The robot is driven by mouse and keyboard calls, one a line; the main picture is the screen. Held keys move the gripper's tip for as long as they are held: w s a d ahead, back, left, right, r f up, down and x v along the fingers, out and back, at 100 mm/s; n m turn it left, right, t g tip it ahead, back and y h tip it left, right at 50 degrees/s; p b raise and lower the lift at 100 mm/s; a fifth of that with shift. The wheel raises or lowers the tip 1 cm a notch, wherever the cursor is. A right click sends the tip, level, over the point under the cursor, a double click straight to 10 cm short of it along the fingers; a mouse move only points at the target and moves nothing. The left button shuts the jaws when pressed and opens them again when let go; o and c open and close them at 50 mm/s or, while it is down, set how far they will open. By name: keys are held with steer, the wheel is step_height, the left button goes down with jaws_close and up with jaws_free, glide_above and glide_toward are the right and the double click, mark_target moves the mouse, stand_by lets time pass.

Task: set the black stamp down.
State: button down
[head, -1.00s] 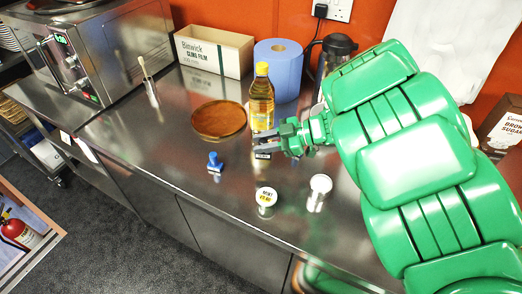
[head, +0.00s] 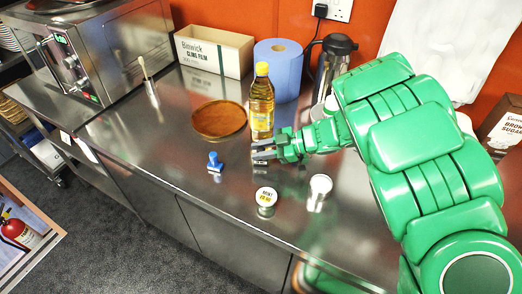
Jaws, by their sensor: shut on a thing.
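My gripper (head: 259,152) is low over the steel counter, in front of the oil bottle, with its fingers pointing left. It is shut on the black stamp (head: 259,162). A blue stamp (head: 214,163) stands on the counter to the left, apart from my gripper.
The oil bottle (head: 261,102) stands close behind my gripper. A round brown board (head: 219,119) lies to the left. A labelled jar (head: 266,199) and a white-topped shaker (head: 319,190) stand in front. The steel counter (head: 175,150) is clear left of the blue stamp.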

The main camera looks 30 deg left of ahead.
steer(key=shift+f, duration=0.25)
steer(key=c, duration=0.9)
jaws_free()
steer(key=shift+r, duration=0.15)
steer(key=shift+w+d, duration=0.1)
steer(key=shift+d, duration=0.05)
steer(key=v, duration=1.1)
steer(key=shift+d+r, duration=0.15)
steer(key=shift+d, duration=0.15)
steer(key=shift+w, duration=0.1)
